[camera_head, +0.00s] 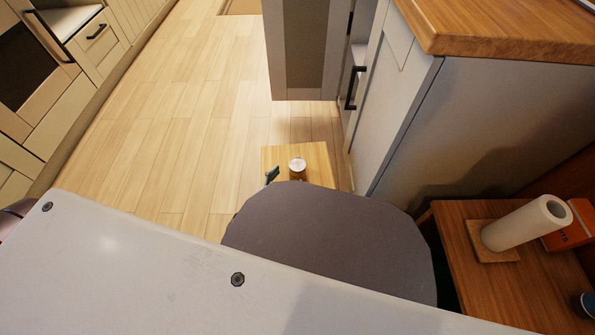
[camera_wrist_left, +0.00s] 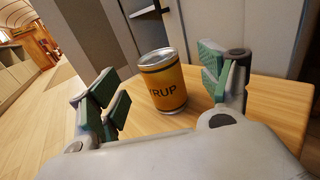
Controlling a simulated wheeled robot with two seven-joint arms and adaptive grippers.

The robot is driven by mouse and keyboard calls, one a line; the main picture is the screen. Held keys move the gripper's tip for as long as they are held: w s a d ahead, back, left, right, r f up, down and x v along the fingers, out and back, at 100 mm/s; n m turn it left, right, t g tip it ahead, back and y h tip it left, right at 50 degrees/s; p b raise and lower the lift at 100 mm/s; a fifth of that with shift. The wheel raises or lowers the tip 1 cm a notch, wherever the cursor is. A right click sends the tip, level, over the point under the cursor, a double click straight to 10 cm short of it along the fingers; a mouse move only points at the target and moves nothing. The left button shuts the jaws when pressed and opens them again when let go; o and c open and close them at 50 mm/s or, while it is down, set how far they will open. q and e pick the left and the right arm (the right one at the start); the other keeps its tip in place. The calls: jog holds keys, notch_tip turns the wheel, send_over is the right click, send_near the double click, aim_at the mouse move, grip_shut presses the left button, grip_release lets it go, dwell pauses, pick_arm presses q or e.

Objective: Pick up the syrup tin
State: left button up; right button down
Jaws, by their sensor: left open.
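The syrup tin (camera_wrist_left: 165,82) is a small yellow-orange can with a silver rim and dark lettering, "YRUP" showing. It stands upright on a low wooden surface (camera_wrist_left: 270,102). In the head view its pale round top (camera_head: 297,165) shows on that wooden surface (camera_head: 318,158). My left gripper (camera_wrist_left: 161,88) is open, its green-padded fingers on either side of the tin in the wrist view, with visible gaps on both sides. In the head view only one fingertip (camera_head: 272,174) shows, left of the tin; my arm hides the rest. My right gripper is not in view.
A cabinet (camera_head: 410,125) with an open door (camera_head: 300,45) stands just behind the wooden surface. A side table (camera_head: 510,290) at right holds a paper roll (camera_head: 525,224), an orange box (camera_head: 572,228) and a blue object (camera_head: 587,304). Floor (camera_head: 165,130) at left is clear.

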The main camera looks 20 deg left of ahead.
aim_at(298, 164)
pick_arm(q)
jog(key=shift+x, duration=1)
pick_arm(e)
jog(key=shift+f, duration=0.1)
pick_arm(q)
jog(key=shift+w, duration=0.15)
jog(key=shift+x, duration=2.45)
jog(key=shift+a, duration=0.15)
jog(key=shift+r, duration=0.1)
jog(key=c, duration=1.4)
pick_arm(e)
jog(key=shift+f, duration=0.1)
pick_arm(q)
jog(key=shift+r, duration=0.15)
